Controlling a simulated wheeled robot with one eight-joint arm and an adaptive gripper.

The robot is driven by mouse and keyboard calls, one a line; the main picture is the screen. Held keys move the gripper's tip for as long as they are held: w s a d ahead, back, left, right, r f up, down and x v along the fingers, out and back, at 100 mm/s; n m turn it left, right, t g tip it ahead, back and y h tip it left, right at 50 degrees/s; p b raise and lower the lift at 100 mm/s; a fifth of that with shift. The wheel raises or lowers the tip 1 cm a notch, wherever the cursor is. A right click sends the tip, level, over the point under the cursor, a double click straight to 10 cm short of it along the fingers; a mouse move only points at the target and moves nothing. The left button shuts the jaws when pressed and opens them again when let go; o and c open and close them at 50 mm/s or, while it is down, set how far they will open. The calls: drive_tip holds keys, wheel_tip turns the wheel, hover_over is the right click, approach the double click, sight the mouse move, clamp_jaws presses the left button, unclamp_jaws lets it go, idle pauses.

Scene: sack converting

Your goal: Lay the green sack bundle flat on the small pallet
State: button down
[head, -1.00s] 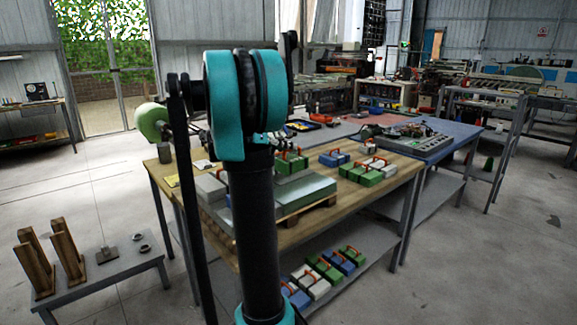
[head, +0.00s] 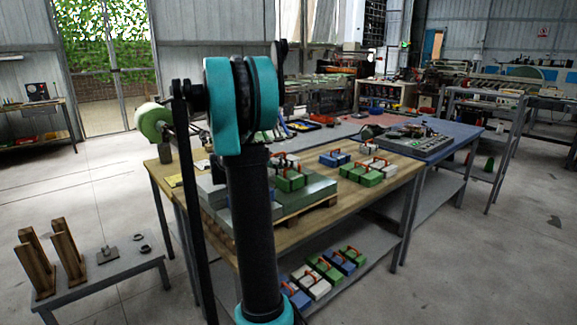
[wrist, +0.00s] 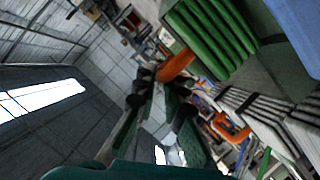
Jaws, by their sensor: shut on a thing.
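The green sack bundle (wrist: 212,38) fills the upper middle of the wrist view, tilted in that picture, with its orange handle (wrist: 178,66) toward my fingers. My gripper (wrist: 162,86) is shut on this handle. In the head view the green bundle (head: 291,181) shows just right of my arm, above the grey-green slab on the small pallet (head: 312,210). I cannot tell whether it touches the slab. My arm hides part of the pallet and the gripper's fingers in the head view.
Pale bundles stand behind the held one. Blue bundles (head: 334,159) and other green bundles (head: 361,175) with orange handles sit right on the wooden table (head: 385,190). More bundles lie on the lower shelf (head: 375,255). A low table (head: 110,277) stands at left.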

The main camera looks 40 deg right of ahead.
drive_tip(key=shift+s+f, duration=0.1)
drive_tip(key=shift+f, duration=0.3)
drive_tip(key=c, duration=1.6)
unclamp_jaws()
drive_tip(key=shift+f, duration=0.2)
drive_tip(key=shift+r, duration=0.25)
drive_tip(key=v, duration=1.2)
drive_tip(key=shift+r, duration=0.45)
